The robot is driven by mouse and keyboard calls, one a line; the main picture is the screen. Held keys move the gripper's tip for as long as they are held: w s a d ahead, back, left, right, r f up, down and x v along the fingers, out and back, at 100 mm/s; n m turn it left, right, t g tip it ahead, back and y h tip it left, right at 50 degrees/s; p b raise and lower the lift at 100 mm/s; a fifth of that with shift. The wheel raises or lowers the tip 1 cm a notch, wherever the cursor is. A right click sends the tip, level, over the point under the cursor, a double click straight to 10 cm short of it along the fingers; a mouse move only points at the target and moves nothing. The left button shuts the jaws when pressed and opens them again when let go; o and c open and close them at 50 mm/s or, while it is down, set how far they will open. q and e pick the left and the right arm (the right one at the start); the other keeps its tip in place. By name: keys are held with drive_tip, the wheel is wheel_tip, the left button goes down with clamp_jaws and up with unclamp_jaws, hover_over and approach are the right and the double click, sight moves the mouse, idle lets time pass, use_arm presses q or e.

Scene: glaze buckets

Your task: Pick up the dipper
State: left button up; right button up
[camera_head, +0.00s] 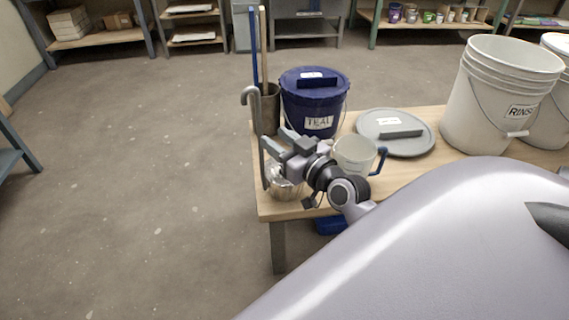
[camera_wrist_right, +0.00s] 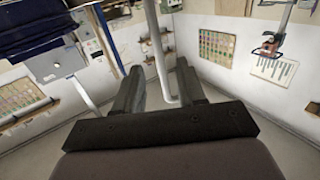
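The dipper (camera_head: 264,160) stands at the near left corner of the wooden table (camera_head: 305,207). It has a long grey handle with a hooked top and a shiny metal bowl (camera_head: 284,187) at the bottom. My right gripper (camera_head: 277,142) is level with the handle, above the bowl. In the right wrist view its two fingers (camera_wrist_right: 160,84) are apart, with the pale handle (camera_wrist_right: 158,50) upright between them. Gaps show on both sides of the handle. My left gripper is out of view.
A blue bucket labelled TEAL (camera_head: 312,105) and a holder with sticks (camera_head: 269,112) stand behind the gripper. A pitcher with a blue handle (camera_head: 354,155) is close beside my wrist. A grey lid (camera_head: 372,121) and a white RINSE bucket (camera_head: 492,95) are further right.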

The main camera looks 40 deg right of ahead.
sight(261, 126)
drive_tip(key=shift+w+d+b, duration=0.1)
drive_tip(key=shift+w+b, duration=0.7)
drive_tip(key=shift+w, duration=2.9)
clamp_jaws()
